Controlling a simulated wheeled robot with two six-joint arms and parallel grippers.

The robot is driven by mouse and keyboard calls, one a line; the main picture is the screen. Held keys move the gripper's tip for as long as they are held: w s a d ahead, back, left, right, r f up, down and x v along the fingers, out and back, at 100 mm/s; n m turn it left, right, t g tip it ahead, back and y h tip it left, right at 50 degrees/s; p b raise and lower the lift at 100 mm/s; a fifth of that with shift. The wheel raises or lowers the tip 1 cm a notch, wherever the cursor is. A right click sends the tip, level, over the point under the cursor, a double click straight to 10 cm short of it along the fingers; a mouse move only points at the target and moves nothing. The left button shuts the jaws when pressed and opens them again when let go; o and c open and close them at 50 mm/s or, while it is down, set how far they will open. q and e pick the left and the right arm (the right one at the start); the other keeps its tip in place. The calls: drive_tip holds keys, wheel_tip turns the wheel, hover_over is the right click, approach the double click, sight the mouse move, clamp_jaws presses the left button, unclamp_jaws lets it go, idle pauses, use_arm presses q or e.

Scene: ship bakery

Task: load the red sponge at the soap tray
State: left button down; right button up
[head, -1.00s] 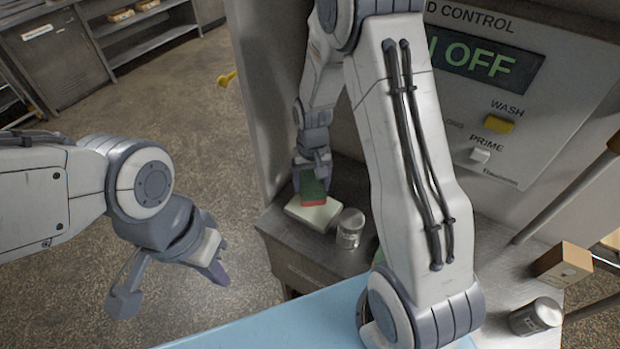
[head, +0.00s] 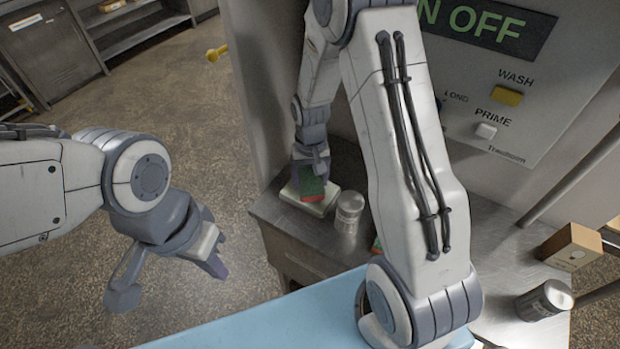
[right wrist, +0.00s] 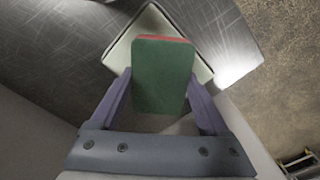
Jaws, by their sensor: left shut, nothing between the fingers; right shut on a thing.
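The red sponge (head: 313,188), red with a green face, is held in my right gripper (head: 311,168). In the right wrist view the sponge (right wrist: 162,78) stands between the two purple fingers of that gripper (right wrist: 161,106), its red edge at the far end. The pale soap tray (head: 322,208) lies on a metal surface under the sponge; its corners also show in the right wrist view (right wrist: 121,50). The sponge is over the tray, but I cannot tell whether they touch. My left gripper (head: 216,267) is shut and empty over the floor, away from the tray.
A metal canister (head: 348,212) stands close to the right of the tray. A small box (head: 570,246) and another canister (head: 545,300) are at the right. A control panel (head: 500,75) rises behind.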

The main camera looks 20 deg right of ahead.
sight(310, 180)
drive_tip(key=shift+s+f+b, duration=0.1)
drive_tip(key=shift+f+b, duration=0.25)
drive_tip(key=shift+f, duration=0.25)
idle(1.5)
wheel_tip(310, 180, up, 7)
drive_tip(key=p, duration=0.6)
drive_tip(key=shift+r, duration=0.1)
idle(0.5)
